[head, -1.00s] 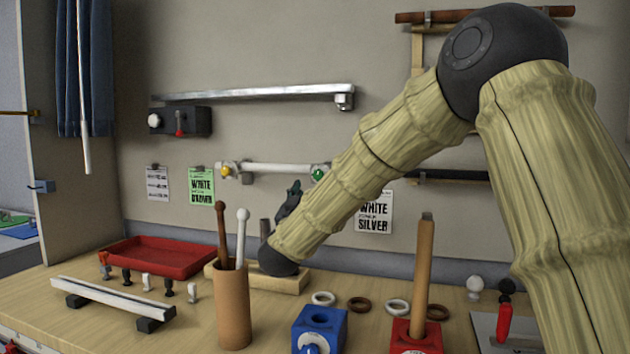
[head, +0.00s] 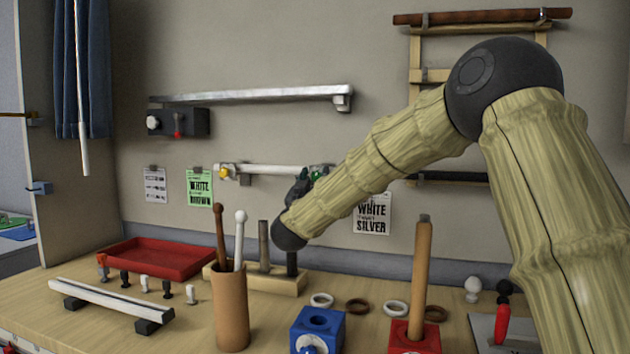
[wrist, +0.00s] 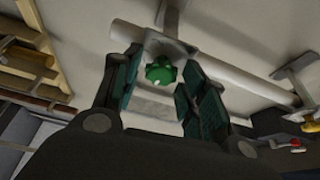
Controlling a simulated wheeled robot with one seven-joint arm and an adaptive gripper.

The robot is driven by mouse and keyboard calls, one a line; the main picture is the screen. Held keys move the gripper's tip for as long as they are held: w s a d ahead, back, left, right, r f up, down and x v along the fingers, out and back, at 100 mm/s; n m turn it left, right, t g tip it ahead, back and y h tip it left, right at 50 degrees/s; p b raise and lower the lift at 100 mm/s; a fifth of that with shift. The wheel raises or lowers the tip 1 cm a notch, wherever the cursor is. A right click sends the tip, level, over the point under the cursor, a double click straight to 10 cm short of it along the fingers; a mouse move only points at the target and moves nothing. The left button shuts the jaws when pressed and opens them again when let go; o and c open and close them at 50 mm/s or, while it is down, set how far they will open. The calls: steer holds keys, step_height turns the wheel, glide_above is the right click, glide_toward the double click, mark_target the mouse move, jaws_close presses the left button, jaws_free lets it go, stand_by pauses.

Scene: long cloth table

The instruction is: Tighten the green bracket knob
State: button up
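The green bracket knob (wrist: 160,72) is in the wrist view, on a pale bracket that carries a white rod (wrist: 215,65) on the wall. My gripper (wrist: 163,80) is open, with one finger on each side of the knob. I cannot tell whether the fingers touch it. In the head view, my gripper (head: 303,184) is up at the right end of the white rod (head: 270,169). It partly hides the green knob (head: 318,172). The left bracket has a yellow knob (head: 223,171).
A silver rail (head: 250,95) is on the wall above. A wooden rack (head: 415,75) hangs at right. On the table below stand a wooden block with posts (head: 277,283), a brown cup with sticks (head: 231,315), a red tray (head: 160,260) and a red-based post (head: 423,270).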

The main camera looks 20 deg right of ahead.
steer(key=c, duration=0.7)
steer(key=shift+f+m+h, duration=0.1)
steer(key=shift+m+h, duration=0.2)
steer(key=shift+m, duration=0.2)
steer(key=m+b, duration=0.1)
steer(key=m, duration=0.1)
steer(key=m+g+h, duration=0.1)
steer(key=m, duration=0.1)
steer(key=shift+a+g+h+b, duration=0.1)
steer(key=shift+g+h+b, duration=0.2)
steer(key=shift+b, duration=0.1)
steer(key=m+g, duration=0.1)
steer(key=m, duration=0.1)
steer(key=m+g+h+b, duration=0.1)
steer(key=m, duration=0.2)
steer(key=shift+w+h, duration=0.1)
steer(key=shift+h, duration=0.2)
steer(key=m+g+b, duration=0.1)
steer(key=m, duration=0.3)
steer(key=m+g+b, duration=0.1)
steer(key=m+g, duration=0.1)
steer(key=m, duration=0.2)
steer(key=shift+g+h, duration=0.3)
steer(key=m+g+b, duration=0.1)
steer(key=m, duration=0.1)
steer(key=m+y+b, duration=0.1)
steer(key=m, duration=0.2)
steer(key=shift+a+g, duration=0.1)
steer(key=shift+g, duration=0.3)
steer(key=shift+m, duration=0.3)
